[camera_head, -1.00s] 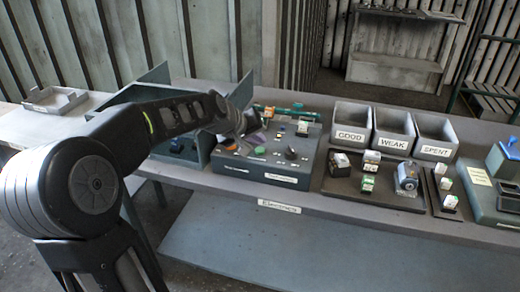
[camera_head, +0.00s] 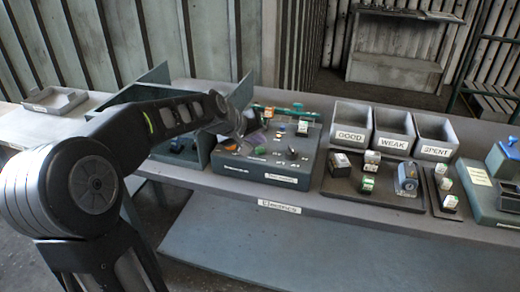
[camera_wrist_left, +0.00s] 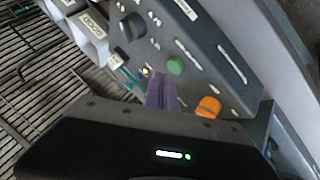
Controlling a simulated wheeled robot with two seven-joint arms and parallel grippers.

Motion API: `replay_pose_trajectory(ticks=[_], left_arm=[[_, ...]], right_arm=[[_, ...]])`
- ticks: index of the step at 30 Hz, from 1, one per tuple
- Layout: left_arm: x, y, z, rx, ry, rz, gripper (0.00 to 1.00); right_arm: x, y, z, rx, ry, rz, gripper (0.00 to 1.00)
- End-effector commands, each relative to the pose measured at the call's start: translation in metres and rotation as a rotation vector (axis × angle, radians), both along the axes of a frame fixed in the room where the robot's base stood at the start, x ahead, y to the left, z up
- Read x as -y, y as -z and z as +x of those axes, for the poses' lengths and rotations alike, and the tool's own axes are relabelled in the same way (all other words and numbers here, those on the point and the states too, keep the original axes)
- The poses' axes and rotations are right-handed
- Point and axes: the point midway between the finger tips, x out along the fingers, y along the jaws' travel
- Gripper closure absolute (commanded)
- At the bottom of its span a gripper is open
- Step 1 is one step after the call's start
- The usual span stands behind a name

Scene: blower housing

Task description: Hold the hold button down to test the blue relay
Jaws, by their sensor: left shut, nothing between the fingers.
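The grey-blue test panel (camera_head: 240,172) stands on the bench, with a green button (camera_head: 260,150), a dark knob (camera_head: 291,153) and small orange parts near its back. In the left wrist view the green button (camera_wrist_left: 175,66) is just beyond the purple fingers of my left gripper (camera_wrist_left: 160,78), and an orange button (camera_wrist_left: 208,106) lies to their right. The fingers are shut and empty, over the panel; contact cannot be told. In the head view my left gripper (camera_head: 253,138) is partly blurred. A white-topped block (camera_head: 302,128) sits on the panel; no blue relay is clearly identifiable. My right gripper is not in view.
Open bins marked GOOD (camera_head: 351,137), WEAK (camera_head: 394,143) and SPENT (camera_head: 436,150) stand right of the panel. A dark tray (camera_head: 345,190) before them holds several small blocks. Upright side walls stand close around my left forearm.

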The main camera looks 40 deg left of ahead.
Motion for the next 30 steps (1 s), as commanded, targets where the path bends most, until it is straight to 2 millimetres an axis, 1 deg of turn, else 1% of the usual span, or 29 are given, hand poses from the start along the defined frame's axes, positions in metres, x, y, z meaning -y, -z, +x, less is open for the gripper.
replay_pose_trajectory(ticks=[7, 14, 30], left_arm=[[-0.0001, 0.0013, 0.0000, 0.000, 0.000, 0.000, 1.00], [0.0000, 0.0086, 0.0000, 0.000, 0.000, 0.000, 1.00], [0.0001, 0.0097, -0.0001, 0.000, 0.000, 0.000, 1.00]], right_arm=[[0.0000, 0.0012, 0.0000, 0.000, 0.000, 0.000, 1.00], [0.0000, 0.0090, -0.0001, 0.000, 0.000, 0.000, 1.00], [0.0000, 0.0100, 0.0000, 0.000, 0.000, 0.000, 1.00]])
